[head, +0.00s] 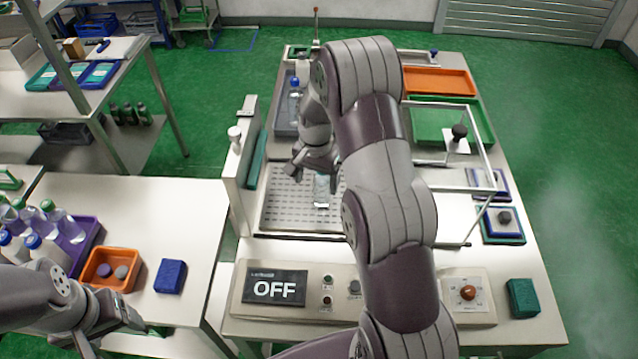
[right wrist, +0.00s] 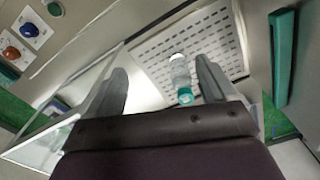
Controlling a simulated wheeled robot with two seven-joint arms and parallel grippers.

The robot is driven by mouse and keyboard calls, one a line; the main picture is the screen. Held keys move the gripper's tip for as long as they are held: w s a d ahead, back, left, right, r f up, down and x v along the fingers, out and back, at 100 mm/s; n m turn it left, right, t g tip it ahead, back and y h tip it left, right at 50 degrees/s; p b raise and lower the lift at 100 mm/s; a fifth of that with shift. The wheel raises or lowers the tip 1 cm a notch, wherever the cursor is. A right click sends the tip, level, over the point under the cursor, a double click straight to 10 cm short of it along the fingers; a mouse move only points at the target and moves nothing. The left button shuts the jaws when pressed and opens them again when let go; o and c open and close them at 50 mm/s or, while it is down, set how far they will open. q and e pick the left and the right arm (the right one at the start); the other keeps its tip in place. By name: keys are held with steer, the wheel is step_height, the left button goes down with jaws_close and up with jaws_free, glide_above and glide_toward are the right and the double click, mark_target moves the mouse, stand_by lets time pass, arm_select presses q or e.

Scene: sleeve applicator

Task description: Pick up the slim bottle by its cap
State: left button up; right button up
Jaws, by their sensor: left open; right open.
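A slim clear bottle (head: 321,190) stands on the perforated plate (head: 283,212) of the machine. Its teal cap (right wrist: 185,96) shows in the right wrist view, with the clear body (right wrist: 179,72) beyond it; the cap is mostly hidden in the head view. My right gripper (head: 316,166) is open above the bottle. In the right wrist view the bottle appears between the spread fingers (right wrist: 161,75), closer to the right-hand one; I see no clear contact. My left gripper (head: 112,338) is open and empty, low at the left beside the side table.
A white upright panel (head: 240,165) stands left of the plate, and a clear framed guard (head: 480,200) is on the right. A blue-capped bottle (head: 294,100) is in a grey tray behind. The control panel (head: 275,288) in front reads OFF.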

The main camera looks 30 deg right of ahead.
mark_target(322, 175)
steer(key=w+d+m, duration=0.2)
steer(key=w+m, duration=0.1)
steer(key=m, duration=0.1)
steer(key=w+d+m, duration=0.2)
steer(key=w+m, duration=0.1)
steer(key=m, duration=0.1)
steer(key=w+d+m+p, duration=0.1)
steer(key=w+d+m, duration=0.1)
steer(key=w+m, duration=0.1)
steer(key=shift+d+m, duration=0.3)
steer(key=shift+m, duration=0.5)
steer(key=shift+d+m, duration=0.1)
steer(key=shift+m, duration=0.4)
step_height(322, 175, down, 8)
steer(key=b, duration=0.7)
steer(key=shift+w+r+b, duration=0.1)
steer(key=shift+r+b, duration=0.05)
steer(key=shift+b, duration=0.15)
steer(key=f+p, duration=0.1)
steer(key=p, duration=0.1)
steer(key=shift+w+f+p, duration=0.15)
steer(key=shift+f+p, duration=0.15)
steer(key=shift+f, duration=0.1)
step_height(322, 175, down, 2)
steer(key=shift+f, duration=0.4)
jaws_close()
